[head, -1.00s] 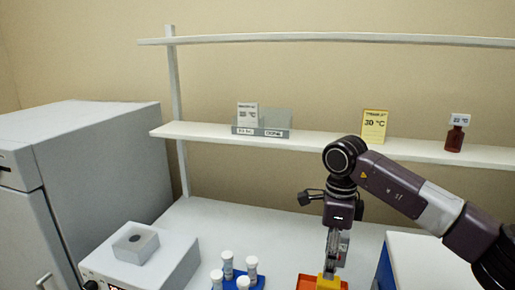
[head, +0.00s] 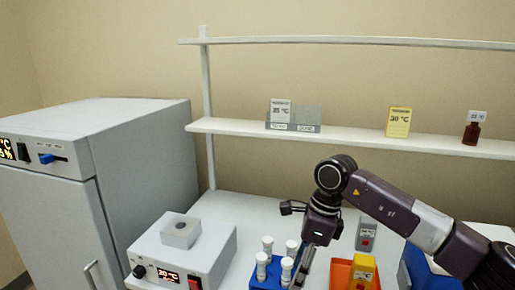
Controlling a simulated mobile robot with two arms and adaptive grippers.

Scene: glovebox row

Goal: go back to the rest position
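My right arm comes in from the right over the bench. Its gripper (head: 303,266) points down beside the white-capped tubes (head: 267,244) in the blue rack (head: 257,284). The fingers are seen edge-on and partly cut by the lower picture edge, so I cannot tell whether they are open or what lies between them. The yellow block (head: 362,268) with a red mark sits in the orange tray (head: 339,270), apart from the gripper. My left gripper is not in view.
A dry-heat box (head: 193,250) with a lit display stands left of the rack, beside a grey cabinet (head: 140,150). A grey block (head: 366,234) stands behind the tray. The shelf (head: 350,137) above holds cards and a brown bottle (head: 471,134).

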